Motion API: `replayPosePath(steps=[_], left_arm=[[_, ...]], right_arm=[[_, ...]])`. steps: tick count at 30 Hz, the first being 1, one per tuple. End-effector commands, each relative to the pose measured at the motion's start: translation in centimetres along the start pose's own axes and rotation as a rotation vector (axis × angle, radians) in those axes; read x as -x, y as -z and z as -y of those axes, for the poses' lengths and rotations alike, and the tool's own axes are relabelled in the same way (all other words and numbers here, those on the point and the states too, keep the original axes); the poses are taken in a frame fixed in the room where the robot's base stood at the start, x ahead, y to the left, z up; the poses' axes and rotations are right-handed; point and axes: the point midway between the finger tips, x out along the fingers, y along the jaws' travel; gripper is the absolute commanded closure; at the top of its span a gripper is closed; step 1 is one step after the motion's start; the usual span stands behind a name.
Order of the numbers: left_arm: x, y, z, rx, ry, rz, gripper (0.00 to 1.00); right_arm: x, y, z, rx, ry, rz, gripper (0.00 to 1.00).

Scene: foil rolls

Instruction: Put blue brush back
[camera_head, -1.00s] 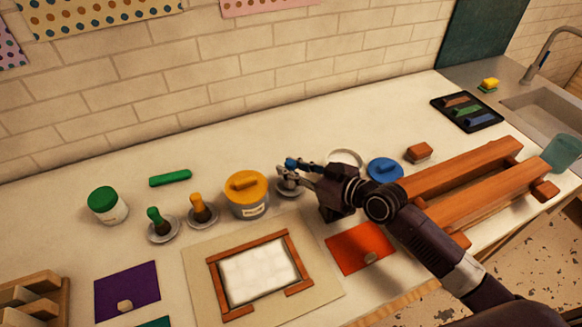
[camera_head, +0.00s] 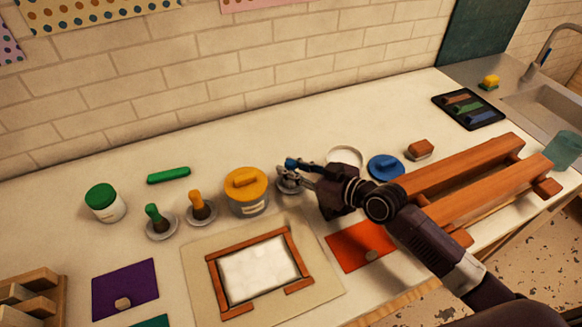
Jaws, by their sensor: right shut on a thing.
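The blue brush (camera_head: 292,163) is at my right gripper (camera_head: 289,174), whose fingers are shut on it. The gripper comes in from the right and covers most of the brush. A small round metal dish (camera_head: 291,189) lies just under the fingertips, partly hidden by them. I cannot tell whether the brush touches this dish. My left gripper is not in view.
A yellow-lidded jar (camera_head: 246,192) stands close left of the gripper. A white open jar (camera_head: 345,158) and a blue lid (camera_head: 385,168) are behind my right arm. A wooden frame (camera_head: 216,282) lies in front. A wooden rack (camera_head: 480,180) is at right.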

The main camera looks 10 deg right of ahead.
Motion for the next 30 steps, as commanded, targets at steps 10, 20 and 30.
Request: replayPosePath(steps=[10,20,30], left_arm=[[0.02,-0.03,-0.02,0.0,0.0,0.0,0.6],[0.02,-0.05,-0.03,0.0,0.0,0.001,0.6],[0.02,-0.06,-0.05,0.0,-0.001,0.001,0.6]], right_arm=[[0.01,0.03,-0.01,0.0,0.0,0.0,0.65],[0.0,-0.01,0.0,0.0,0.0,0.001,0.51],[0.0,0.0,0.01,0.0,0.0,0.0,0.43]])
